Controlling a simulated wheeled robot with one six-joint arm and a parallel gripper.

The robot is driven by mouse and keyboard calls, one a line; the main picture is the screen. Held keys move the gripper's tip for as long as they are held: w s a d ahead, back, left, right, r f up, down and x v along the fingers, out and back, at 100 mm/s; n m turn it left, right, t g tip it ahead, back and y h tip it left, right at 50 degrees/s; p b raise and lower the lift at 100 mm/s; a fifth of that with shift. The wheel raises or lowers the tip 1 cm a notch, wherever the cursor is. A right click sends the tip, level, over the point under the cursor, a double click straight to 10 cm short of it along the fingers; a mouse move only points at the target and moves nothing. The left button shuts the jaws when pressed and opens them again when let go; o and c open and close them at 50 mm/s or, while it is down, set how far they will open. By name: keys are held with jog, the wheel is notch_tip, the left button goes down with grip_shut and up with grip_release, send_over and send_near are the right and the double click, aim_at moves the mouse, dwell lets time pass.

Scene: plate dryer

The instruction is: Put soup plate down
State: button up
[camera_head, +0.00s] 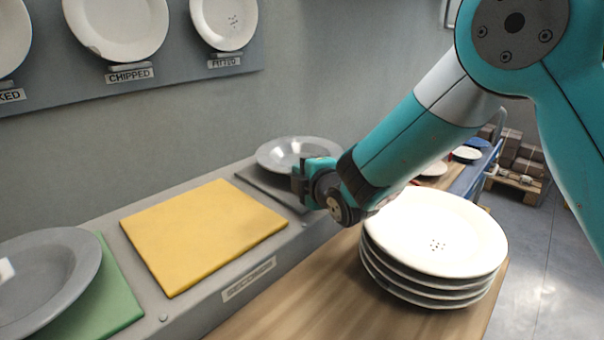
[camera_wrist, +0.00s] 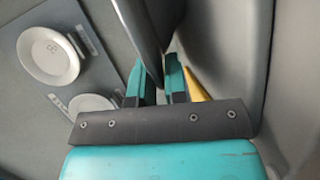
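My gripper (camera_head: 306,176) is at the near rim of a grey soup plate (camera_head: 286,148) in the head view. In the wrist view, the plate (camera_wrist: 148,38) shows nearly edge-on and its rim runs between the two teal fingers (camera_wrist: 157,80). The gripper looks shut on that rim. The plate is over the dark grey mat (camera_head: 262,187) at the far end of the grey ledge. I cannot tell whether it touches the mat.
A bare yellow mat (camera_head: 203,232) lies nearer on the ledge. Another grey plate (camera_head: 45,275) sits on a green mat (camera_head: 118,300). A stack of white plates (camera_head: 435,235) stands on the wooden table (camera_head: 300,305). Sample plates hang on the wall board (camera_head: 185,55).

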jog(key=o, duration=0.3)
jog(key=shift+o, duration=0.3)
jog(key=shift+r, duration=0.15)
jog(key=s+d+r+m+g+h, duration=0.1)
jog(key=s+d+m+g, duration=0.3)
jog(key=s, duration=0.8)
jog(key=s+d+r+m+g, duration=0.1)
jog(key=s+d+m+g, duration=0.4)
jog(key=s, duration=0.6)
jog(key=s+d+r+m+g+h+b, duration=0.1)
jog(key=s+d+m+g, duration=0.3)
jog(key=s, duration=0.8)
jog(key=shift+s+d+r+m+g+h, duration=0.3)
jog(key=shift+d+r+m+g, duration=0.15)
jog(key=shift+m, duration=0.55)
jog(key=shift+a, duration=0.1)
notch_tip(320, 180, up, 5)
jog(key=p, duration=0.4)
jog(key=shift+f, duration=0.2)
